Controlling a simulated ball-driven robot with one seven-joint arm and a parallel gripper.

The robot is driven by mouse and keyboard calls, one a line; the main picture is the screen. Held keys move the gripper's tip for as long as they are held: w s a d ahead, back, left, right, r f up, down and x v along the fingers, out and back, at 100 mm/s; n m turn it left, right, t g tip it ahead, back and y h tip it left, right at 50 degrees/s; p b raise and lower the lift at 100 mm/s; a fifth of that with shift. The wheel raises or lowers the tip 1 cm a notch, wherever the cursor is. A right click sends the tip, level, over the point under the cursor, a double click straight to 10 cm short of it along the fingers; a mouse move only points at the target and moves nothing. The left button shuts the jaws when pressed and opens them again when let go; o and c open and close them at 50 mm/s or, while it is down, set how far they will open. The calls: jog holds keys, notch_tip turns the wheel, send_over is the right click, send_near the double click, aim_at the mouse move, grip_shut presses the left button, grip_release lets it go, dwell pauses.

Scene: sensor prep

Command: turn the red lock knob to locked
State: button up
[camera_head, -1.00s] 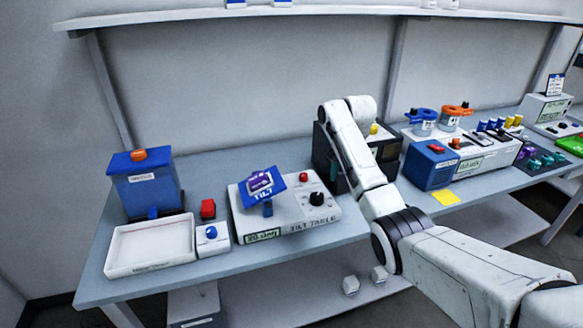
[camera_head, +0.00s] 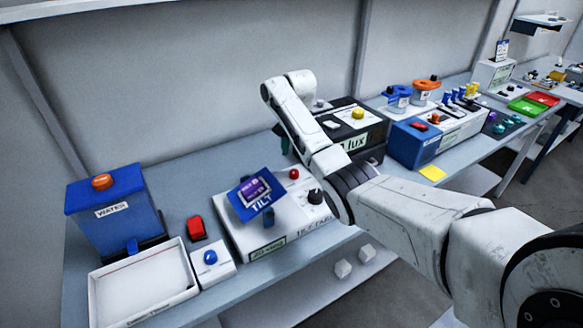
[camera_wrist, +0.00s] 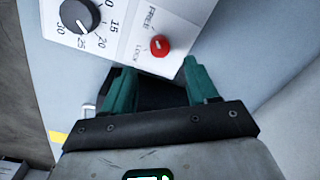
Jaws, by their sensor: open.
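The red lock knob (camera_wrist: 159,46) sits on the white tilt table box (camera_wrist: 190,12), beside printed FREE and LOCK labels. Its pointer setting is too small to tell. In the head view the red knob (camera_head: 293,174) is at the box's back right, behind a black dial (camera_head: 315,196). My gripper (camera_wrist: 160,70) is open and empty. Its two teal fingers point toward the knob, which shows just beyond and between the fingertips, apart from them. In the head view my arm hides most of the gripper, with only a bit of teal showing.
A tilted blue plate (camera_head: 247,207) with a purple-screened device stands left of the knob. A black lux box (camera_head: 352,125) stands behind my arm. A red button (camera_head: 196,227), blue-button box (camera_head: 212,262), white tray (camera_head: 142,287) and blue water tank (camera_head: 112,206) are left.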

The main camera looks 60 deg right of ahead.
aim_at(294, 171)
notch_tip(294, 171, down, 7)
jog(key=shift+w+f, duration=0.15)
jog(key=shift+f, duration=0.05)
dwell(0.3)
jog(key=c, duration=1)
